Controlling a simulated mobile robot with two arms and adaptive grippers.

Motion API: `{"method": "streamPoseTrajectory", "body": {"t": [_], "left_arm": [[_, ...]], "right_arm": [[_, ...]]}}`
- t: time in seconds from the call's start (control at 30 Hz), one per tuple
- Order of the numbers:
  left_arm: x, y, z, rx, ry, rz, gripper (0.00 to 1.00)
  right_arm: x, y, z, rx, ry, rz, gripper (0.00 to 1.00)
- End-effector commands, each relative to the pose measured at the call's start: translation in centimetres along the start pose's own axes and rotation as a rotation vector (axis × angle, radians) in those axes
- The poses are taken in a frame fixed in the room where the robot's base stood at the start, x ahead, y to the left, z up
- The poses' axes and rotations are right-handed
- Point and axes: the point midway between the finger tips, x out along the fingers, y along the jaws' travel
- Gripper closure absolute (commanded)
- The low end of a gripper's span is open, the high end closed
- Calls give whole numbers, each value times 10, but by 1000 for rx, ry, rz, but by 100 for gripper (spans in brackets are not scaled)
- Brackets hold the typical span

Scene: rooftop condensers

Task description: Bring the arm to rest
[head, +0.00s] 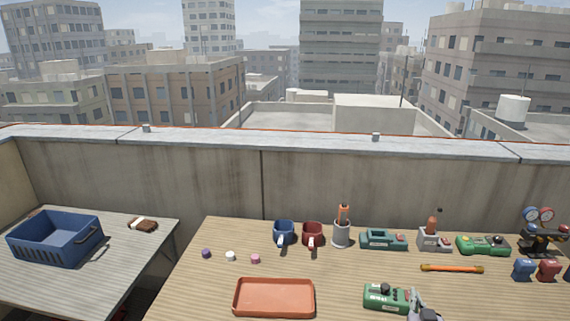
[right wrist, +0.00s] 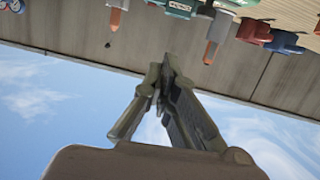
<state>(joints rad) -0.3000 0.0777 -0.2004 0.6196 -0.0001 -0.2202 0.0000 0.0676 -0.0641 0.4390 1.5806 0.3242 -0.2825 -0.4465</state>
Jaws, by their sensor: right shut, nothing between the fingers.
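My right gripper (head: 424,308) shows at the bottom edge of the head view, in front of the green device on the wooden table. In the right wrist view, its fingers (right wrist: 161,75) come together at the tips with nothing between them. That view is upside down, with sky low in the picture and the table's objects along the top. The gripper looks clear of the objects there. My left gripper shows in neither view.
A green device (head: 388,296) is right beside my right gripper. A blue crate (head: 50,250) stands on the left table.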

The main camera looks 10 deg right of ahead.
Motion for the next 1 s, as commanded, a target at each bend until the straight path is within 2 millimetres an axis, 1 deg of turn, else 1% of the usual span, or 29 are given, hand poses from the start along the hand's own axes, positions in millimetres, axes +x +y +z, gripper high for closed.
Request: {"method": "streamPoseTrajectory", "body": {"t": [0.07, 0.17, 0.2, 0.27, 0.3, 0.4, 0.5, 0.7, 0.9, 0.97, 1.0], "left_arm": [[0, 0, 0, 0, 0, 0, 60], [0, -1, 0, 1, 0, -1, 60], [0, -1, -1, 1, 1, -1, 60], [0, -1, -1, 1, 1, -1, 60], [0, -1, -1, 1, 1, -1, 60], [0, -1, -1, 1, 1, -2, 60], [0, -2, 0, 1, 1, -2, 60], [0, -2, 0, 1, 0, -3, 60], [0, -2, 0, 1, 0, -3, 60], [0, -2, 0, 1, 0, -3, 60], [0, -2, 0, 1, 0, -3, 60]], "right_arm": [[-18, -16, 11, -43, -69, -64, 100], [-57, -45, 32, -112, -209, -169, 100], [-78, -57, 43, -140, -277, -209, 100], [-111, -72, 59, -179, -380, -260, 100], [-134, -80, 68, -202, -445, -286, 100], [-182, -92, 85, -244, -580, -328, 100], [-222, -97, 96, -274, -683, -349, 100], [-287, -100, 108, -314, -842, -369, 100], [-342, -96, 112, -340, -969, -372, 100], [-357, -94, 112, -348, -1003, -371, 100], [-362, -94, 115, -351, -1021, -369, 100]]}}
